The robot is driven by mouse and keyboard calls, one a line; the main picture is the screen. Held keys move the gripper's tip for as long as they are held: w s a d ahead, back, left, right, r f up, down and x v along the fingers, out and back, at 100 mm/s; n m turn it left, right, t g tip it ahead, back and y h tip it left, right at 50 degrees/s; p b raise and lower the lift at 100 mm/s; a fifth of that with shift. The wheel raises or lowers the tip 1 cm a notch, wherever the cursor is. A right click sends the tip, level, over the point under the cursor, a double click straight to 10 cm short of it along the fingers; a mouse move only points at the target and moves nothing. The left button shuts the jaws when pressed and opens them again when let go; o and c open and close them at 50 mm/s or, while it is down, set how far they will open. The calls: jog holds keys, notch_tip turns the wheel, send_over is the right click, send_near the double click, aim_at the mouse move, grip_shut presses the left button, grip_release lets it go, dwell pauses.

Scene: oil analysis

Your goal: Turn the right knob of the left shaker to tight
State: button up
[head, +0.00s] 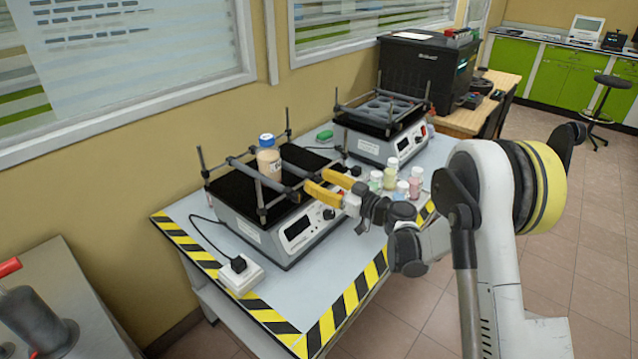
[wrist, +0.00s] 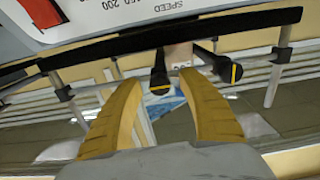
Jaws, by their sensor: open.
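The left shaker (head: 288,225) is a white box with a black top and a frame of metal posts and bars. My gripper (head: 312,181) has yellow fingers, open, at the right end of this frame. In the wrist view, a black knob with a yellow mark (wrist: 159,82) lies between the fingertips, with gaps visible on both sides. A second black knob with a yellow mark (wrist: 227,70) is to the right, outside the fingers. In the head view my fingers cover much of this area, and I cannot tell how tight either knob is.
A blue-capped bottle (head: 269,158) stands on the left shaker. The right shaker (head: 368,148) is behind it. Several small bottles (head: 402,190) stand on the table near my arm. A white power socket (head: 241,275) sits at the front left, beside a clear strip of table.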

grip_shut()
jog(key=m, duration=0.4)
jog(key=shift+m, duration=0.3)
jog(key=m, duration=0.4)
jog(key=shift+d+m, duration=0.1)
jog(key=shift+m, duration=0.2)
jog(key=m, duration=0.4)
jog(key=shift+f+m, duration=0.1)
jog(key=shift+m, duration=2.3)
